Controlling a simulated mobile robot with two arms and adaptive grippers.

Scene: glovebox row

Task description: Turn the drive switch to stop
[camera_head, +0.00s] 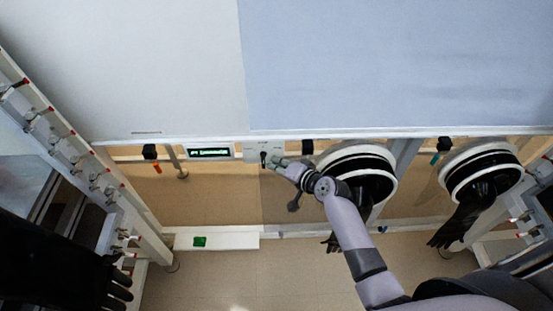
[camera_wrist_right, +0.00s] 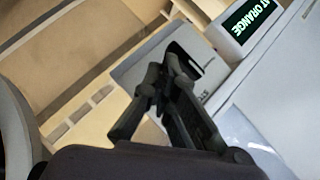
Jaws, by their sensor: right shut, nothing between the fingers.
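The drive switch is a small black knob (camera_head: 263,157) on a light grey panel (camera_head: 250,153) under the edge of the big white housing in the head view. My right gripper (camera_head: 276,161) is shut and empty, with its fingertips close beside the knob on its right. In the right wrist view the dark fingers (camera_wrist_right: 172,66) lie over the grey panel (camera_wrist_right: 135,72) and hide much of the switch. I cannot tell whether they touch the knob or which way it points. Lettering on the panel is partly covered.
A black-and-white glove port (camera_head: 357,172) is close right of my gripper. A white ledge with a green button (camera_head: 199,242) lies below.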

